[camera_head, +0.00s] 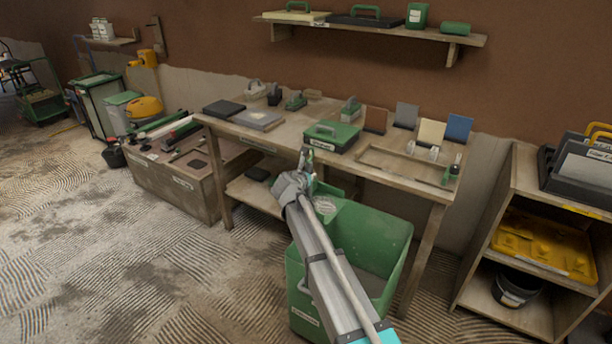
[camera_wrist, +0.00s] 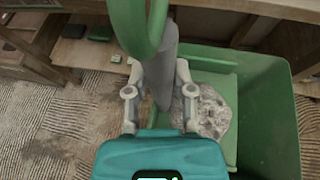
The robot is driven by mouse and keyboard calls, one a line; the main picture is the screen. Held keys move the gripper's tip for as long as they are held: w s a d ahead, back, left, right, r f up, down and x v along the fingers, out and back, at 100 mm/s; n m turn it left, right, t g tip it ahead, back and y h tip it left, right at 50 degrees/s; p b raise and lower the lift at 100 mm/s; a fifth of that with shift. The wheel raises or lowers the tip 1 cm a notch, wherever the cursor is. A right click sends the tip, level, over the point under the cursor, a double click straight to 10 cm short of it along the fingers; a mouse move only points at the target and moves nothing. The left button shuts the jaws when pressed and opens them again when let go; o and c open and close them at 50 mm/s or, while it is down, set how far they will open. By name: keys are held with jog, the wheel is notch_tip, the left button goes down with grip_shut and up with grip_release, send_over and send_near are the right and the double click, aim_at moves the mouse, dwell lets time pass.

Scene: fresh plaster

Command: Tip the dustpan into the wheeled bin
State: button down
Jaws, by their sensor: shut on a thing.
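The wheeled bin (camera_head: 375,235) is a large open green tub in front of the workbench. Its green wall (camera_wrist: 270,120) fills the right of the wrist view. My gripper (camera_head: 306,172) is above the bin's back left part. In the wrist view, my gripper (camera_wrist: 160,88) is shut on the grey grip of the dustpan, which has a green loop (camera_wrist: 140,25) at its end. The green dustpan (camera_wrist: 212,68) is over the bin opening and carries a pale grey heap of debris (camera_wrist: 205,112). My arm partly hides the dustpan (camera_head: 328,200) in the head view; its exact tilt is unclear.
The workbench (camera_head: 285,135) behind the bin holds a green box (camera_head: 330,137), trowels and sample boards. A wooden shelf unit (camera_head: 540,270) stands at the right. A low wooden chest (camera_head: 170,185) is at the left. The combed floor at front left is clear.

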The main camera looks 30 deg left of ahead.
jog(key=shift+d, duration=0.15)
jog(key=s+d+f+m+t+y+b, duration=0.1)
jog(key=d+m+y+b, duration=0.3)
jog(key=d, duration=1)
jog(key=shift+d+m+t+y+b, duration=0.25)
jog(key=shift+m+t+b, duration=0.65)
jog(key=shift+m+b, duration=1.1)
jog(key=shift+f+m, duration=0.1)
jog(key=shift+m, duration=0.2)
